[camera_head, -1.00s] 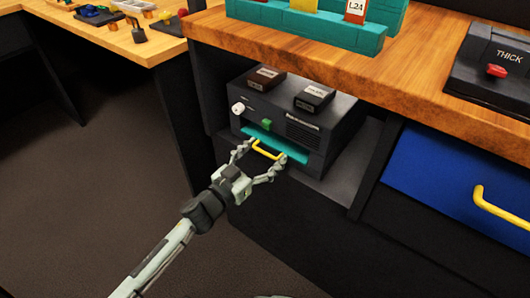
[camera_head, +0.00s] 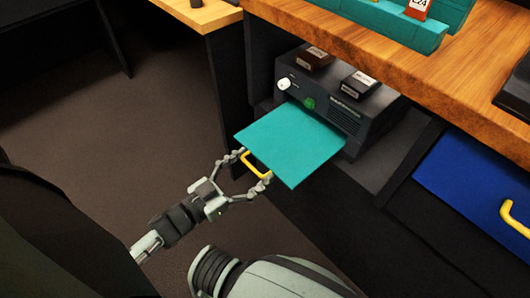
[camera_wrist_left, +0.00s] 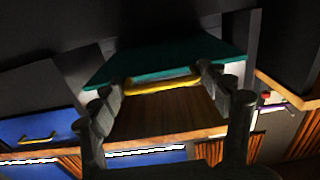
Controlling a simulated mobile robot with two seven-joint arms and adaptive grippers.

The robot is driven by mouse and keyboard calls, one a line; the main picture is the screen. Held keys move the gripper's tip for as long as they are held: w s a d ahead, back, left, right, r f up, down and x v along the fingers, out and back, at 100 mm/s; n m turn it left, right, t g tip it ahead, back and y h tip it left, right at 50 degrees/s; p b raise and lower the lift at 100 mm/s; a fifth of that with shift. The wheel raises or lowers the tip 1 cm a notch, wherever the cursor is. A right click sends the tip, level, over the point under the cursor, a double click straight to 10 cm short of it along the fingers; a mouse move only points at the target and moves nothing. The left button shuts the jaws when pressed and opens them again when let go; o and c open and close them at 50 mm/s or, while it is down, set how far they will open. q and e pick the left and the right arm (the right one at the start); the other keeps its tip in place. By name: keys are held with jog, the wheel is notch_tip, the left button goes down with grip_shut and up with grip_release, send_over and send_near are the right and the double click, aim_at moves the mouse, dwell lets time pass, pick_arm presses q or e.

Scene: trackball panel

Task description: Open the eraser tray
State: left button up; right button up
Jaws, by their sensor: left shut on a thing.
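The eraser tray (camera_head: 290,143) is a flat teal tray sticking well out of the front of a dark box-shaped unit (camera_head: 352,115) under the counter. Its yellow handle (camera_head: 256,165) is at the tray's front edge. My left gripper (camera_head: 254,168) has its fingers at the two ends of this handle and is shut on it. In the left wrist view the handle (camera_wrist_left: 160,81) spans between the two fingers (camera_wrist_left: 162,84), with the teal tray (camera_wrist_left: 165,60) behind it. My right gripper is not in view.
The unit has a white knob (camera_head: 284,84), a green button (camera_head: 309,103) and two dark labelled blocks on top. A wooden counter (camera_head: 370,55) overhangs it. A blue drawer (camera_head: 470,175) with a yellow handle is at the right. The floor at left is open.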

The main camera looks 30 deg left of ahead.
pick_arm(q)
jog(key=shift+s+d, duration=0.15)
jog(key=shift+s, duration=0.2)
jog(key=o, duration=1.4)
jog(key=shift+o, duration=0.2)
jog(key=v, duration=1.2)
jog(key=shift+r, duration=0.1)
